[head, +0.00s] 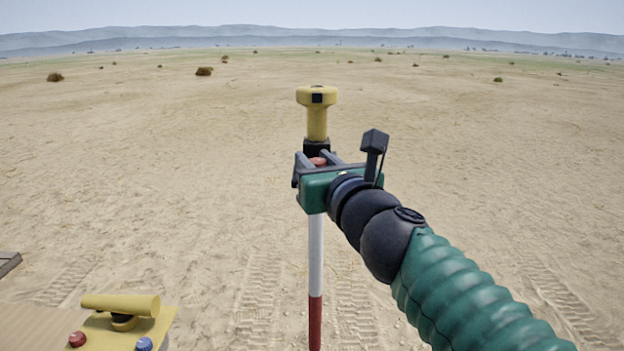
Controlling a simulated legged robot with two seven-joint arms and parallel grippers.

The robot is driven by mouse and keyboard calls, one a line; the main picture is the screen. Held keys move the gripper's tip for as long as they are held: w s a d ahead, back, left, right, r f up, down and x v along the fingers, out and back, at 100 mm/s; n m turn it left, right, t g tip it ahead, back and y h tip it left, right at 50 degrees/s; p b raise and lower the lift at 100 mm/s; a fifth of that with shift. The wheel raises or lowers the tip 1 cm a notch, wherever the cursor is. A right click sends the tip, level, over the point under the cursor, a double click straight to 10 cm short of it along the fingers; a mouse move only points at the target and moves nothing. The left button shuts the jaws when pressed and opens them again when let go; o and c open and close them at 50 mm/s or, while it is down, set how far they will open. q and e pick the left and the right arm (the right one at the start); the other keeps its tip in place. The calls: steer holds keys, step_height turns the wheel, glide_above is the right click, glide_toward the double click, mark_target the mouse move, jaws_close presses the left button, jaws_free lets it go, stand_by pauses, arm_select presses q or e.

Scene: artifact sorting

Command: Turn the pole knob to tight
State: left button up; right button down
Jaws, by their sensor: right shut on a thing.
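A pole (315,255) with white and red bands stands upright in the middle of the head view. A yellow cylindrical head (317,112) with a wider top sits on it, above a black collar. My right gripper (312,165) is at the pole just below the collar, its dark fingers shut around a small reddish part that I take to be the knob (318,161). The gripper's green body hides most of the knob and that stretch of the pole. I cannot tell which way the knob is turned. My left gripper is not in view.
At the lower left is a yellow panel (105,335) with a yellow handle (121,304), a red button (77,339) and a blue button (144,344). A tan surface lies beside it. A dark-edged object (9,262) shows at the left edge. Open sand surrounds the pole.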

steer(key=shift+a+f+m+h+b, duration=0.1)
steer(key=shift+f+m+h+b, duration=0.2)
steer(key=shift+h, duration=0.1)
steer(key=m+t+h+b, duration=0.1)
steer(key=m+h+b, duration=0.1)
steer(key=h, duration=0.1)
steer(key=shift+h+b, duration=0.3)
steer(key=shift+h, duration=0.1)
steer(key=shift+r+m+h, duration=0.15)
steer(key=shift+m+h, duration=0.75)
steer(key=shift+h, duration=0.2)
steer(key=shift+s+r+m+h, duration=0.1)
steer(key=shift+m+h, duration=0.6)
steer(key=shift+h, duration=0.4)
steer(key=shift+d+h, duration=0.2)
steer(key=shift+h, duration=0.1)
steer(key=c, duration=1.4)
jaws_free()
steer(key=shift+c, duration=0.2)
steer(key=o, duration=0.3)
steer(key=shift+s+a+r, duration=0.1)
steer(key=shift+s+r, duration=0.1)
steer(key=shift+s, duration=0.1)
steer(key=shift+o, duration=0.2)
